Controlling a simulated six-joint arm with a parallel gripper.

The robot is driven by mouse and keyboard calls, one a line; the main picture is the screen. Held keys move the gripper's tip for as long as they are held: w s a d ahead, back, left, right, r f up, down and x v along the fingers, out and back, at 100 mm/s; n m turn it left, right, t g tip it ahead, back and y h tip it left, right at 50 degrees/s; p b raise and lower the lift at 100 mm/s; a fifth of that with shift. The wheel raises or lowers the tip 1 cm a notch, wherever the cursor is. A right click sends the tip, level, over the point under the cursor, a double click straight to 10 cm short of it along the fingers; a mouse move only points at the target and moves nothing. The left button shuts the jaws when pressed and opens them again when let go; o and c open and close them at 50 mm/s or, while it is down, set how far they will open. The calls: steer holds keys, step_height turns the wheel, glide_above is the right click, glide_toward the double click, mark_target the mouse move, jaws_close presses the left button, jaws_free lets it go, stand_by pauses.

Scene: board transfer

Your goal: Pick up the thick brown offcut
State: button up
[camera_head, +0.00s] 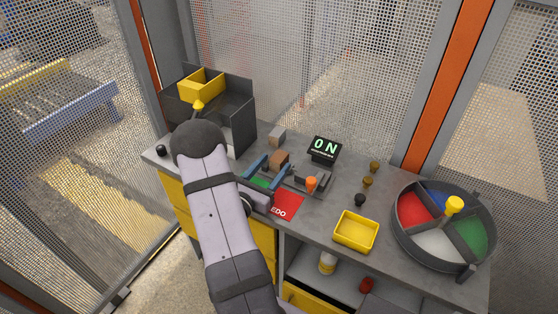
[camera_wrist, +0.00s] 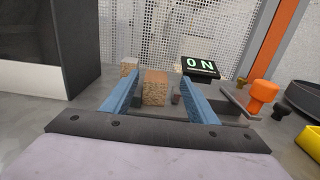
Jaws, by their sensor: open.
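The thick brown offcut (camera_head: 281,156) is a small wooden block standing on the grey bench, beside the display. In the wrist view the offcut (camera_wrist: 155,87) shows a brown top and a speckled tan front face. My gripper (camera_head: 276,166) reaches toward it with its two blue fingers spread. In the wrist view the fingers of my gripper (camera_wrist: 160,82) lie left and right of the offcut, with a gap on each side. The gripper is open and holds nothing. How far the fingertips reach along the block is hard to tell.
A pale grey block (camera_head: 277,136) stands just behind the offcut. The ON display (camera_head: 325,148) and an orange knob (camera_head: 311,183) are to the right. A dark bin (camera_head: 241,110) stands left, a yellow tray (camera_head: 356,232) and a divided round bin (camera_head: 480,258) right.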

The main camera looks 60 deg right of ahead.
mark_target(279, 156)
steer(key=shift+w+d+f+p, duration=0.15)
steer(key=shift+d+p, duration=0.4)
steer(key=shift+d, duration=0.75)
steer(key=shift+w+d+f+p, duration=0.15)
steer(key=shift+d+p, duration=0.35)
steer(key=shift+d, duration=0.75)
steer(key=c, duration=1.3)
steer(key=shift+o, duration=0.2)
steer(key=shift+r, duration=0.15)
steer(key=shift+r+b, duration=0.7)
steer(key=shift+r, duration=4.1)
steer(key=shift+a, duration=0.1)
